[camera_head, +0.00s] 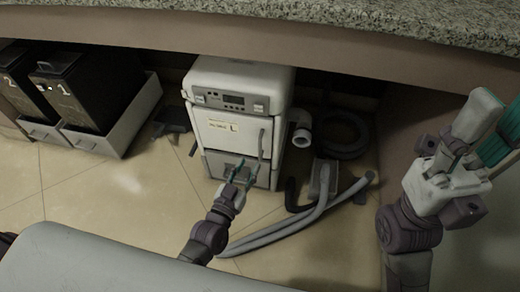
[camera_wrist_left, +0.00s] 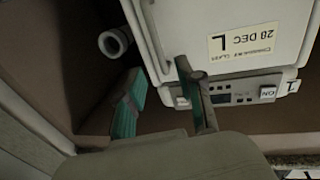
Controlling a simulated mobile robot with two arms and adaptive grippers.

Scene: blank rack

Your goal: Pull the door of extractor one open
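The extractor (camera_head: 235,85), a white boxy machine with a display panel, stands under the counter in the middle of the head view. Its white door (camera_head: 222,130) looks closed and has an upright grey handle (camera_head: 262,143) on its right side. In the left wrist view the door (camera_wrist_left: 240,22) carries a label, and a "1" tag shows beside the panel. My left gripper (camera_head: 245,166) is open in front of the door's lower part, near the handle. In the wrist view one teal finger (camera_wrist_left: 128,105) stands apart from the handle; the other overlaps it, contact unclear. My right gripper (camera_head: 478,135) is raised at the right.
Two black boxes (camera_head: 90,85) marked 1 and 2 sit in grey trays (camera_head: 140,115) at the left. Grey hoses (camera_head: 300,222) and a white pipe end (camera_head: 301,137) lie right of the machine. The stone counter (camera_head: 400,22) overhangs. Tiled floor (camera_head: 110,185) at the left is free.

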